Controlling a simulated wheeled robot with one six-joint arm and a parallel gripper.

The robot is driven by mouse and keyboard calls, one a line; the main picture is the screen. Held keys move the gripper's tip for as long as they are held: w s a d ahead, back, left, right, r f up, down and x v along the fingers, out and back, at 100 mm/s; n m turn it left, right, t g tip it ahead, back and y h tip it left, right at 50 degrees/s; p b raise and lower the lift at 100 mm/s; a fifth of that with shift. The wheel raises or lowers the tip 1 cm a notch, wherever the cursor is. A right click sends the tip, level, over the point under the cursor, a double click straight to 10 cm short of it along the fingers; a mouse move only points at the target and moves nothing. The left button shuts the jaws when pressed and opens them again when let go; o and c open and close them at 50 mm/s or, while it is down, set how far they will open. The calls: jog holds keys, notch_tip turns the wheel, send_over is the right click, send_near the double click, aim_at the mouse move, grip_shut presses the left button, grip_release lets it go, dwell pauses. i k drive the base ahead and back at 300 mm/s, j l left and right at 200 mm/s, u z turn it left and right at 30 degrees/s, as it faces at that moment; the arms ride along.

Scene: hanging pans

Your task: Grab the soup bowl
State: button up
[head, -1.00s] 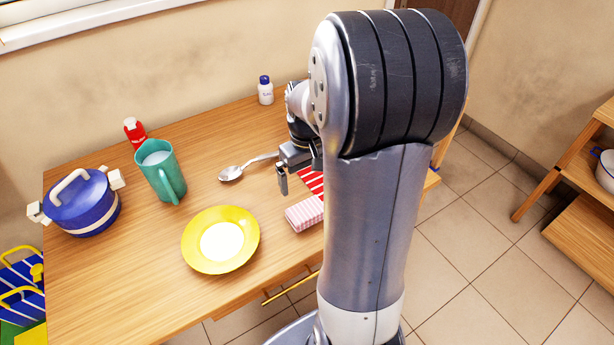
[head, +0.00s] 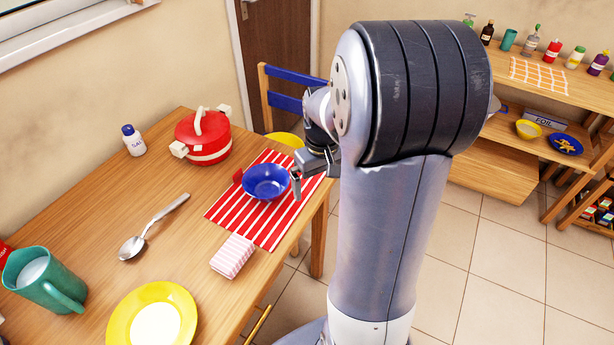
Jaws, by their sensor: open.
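The likely soup bowl is a blue bowl (head: 266,181) on a red-and-white striped mat (head: 241,221) near the table's right end. It looks upright and empty. My gripper (head: 297,186) is open at the bowl's right side, close to its rim. One finger hangs down there; the other is hard to make out. I cannot tell whether the finger touches the rim. My arm hides what lies to the right of the gripper.
A salt bottle (head: 133,140), spoon (head: 153,229), pink striped block (head: 233,256), green jug (head: 44,281) and yellow plate (head: 152,318) are on the table. A blue chair (head: 285,102) stands beyond the table's right end.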

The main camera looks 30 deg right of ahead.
aim_at(264, 182)
jog(key=z, duration=0.1)
jog(key=i+l+u, duration=0.25)
jog(key=l, duration=0.3)
jog(key=l+u, duration=0.25)
jog(key=l, duration=0.35)
jog(key=l+u, duration=0.2)
jog(key=l, duration=0.4)
jog(key=i, duration=0.05)
